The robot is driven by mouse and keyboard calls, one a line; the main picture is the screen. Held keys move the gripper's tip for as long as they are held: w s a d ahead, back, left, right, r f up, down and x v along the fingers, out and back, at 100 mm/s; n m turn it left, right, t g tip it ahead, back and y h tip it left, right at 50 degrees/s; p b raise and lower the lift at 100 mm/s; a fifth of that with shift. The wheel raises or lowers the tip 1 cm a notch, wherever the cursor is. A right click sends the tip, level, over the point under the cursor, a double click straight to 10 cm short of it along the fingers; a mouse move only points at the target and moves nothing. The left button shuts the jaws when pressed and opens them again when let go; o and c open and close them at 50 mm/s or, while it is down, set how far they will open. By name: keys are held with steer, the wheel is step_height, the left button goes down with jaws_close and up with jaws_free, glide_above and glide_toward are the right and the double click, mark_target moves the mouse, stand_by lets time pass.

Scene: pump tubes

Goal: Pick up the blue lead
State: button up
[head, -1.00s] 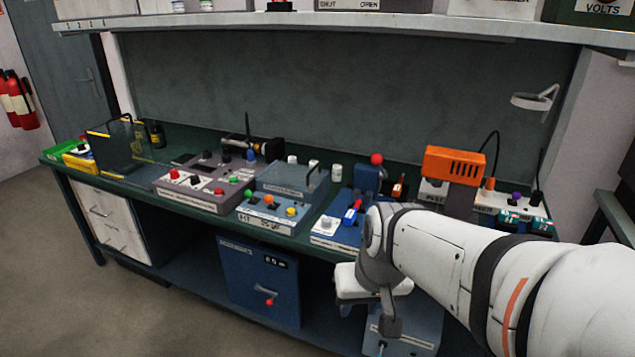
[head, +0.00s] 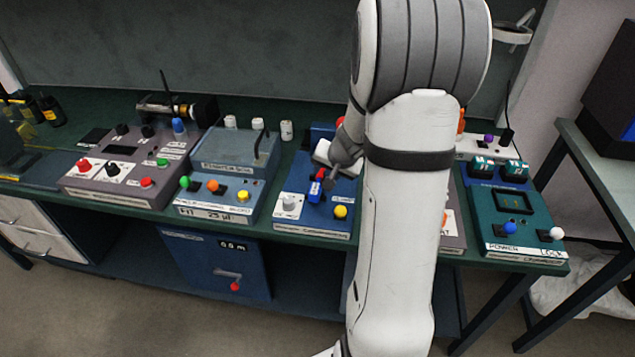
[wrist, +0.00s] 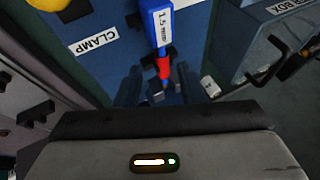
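A blue piece with a label and a red collar, which looks like the blue lead (head: 315,190), sits on the blue clamp unit (head: 290,223) in the head view. In the wrist view the blue lead (wrist: 158,24) shows its "1.5" label at the top centre, with the red collar and a narrower blue part below. My gripper (head: 330,180) is low over the clamp unit, close beside the lead. In the wrist view the dark fingers of my gripper (wrist: 160,84) stand apart, one on each side of the lead's lower part. Contact with it cannot be told.
A yellow knob (head: 340,212) and a white knob (head: 290,203) stand at the clamp unit's front. A blue-grey box unit (head: 215,190) is to the left. A teal power unit (head: 515,225) is to the right. My arm hides the bench between.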

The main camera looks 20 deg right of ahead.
mark_target(319, 181)
steer(key=x, duration=0.5)
steer(key=shift+a+f+b, duration=0.2)
steer(key=shift+f+b, duration=0.1)
steer(key=shift+b, duration=0.05)
steer(key=shift+c, duration=0.2)
jaws_close()
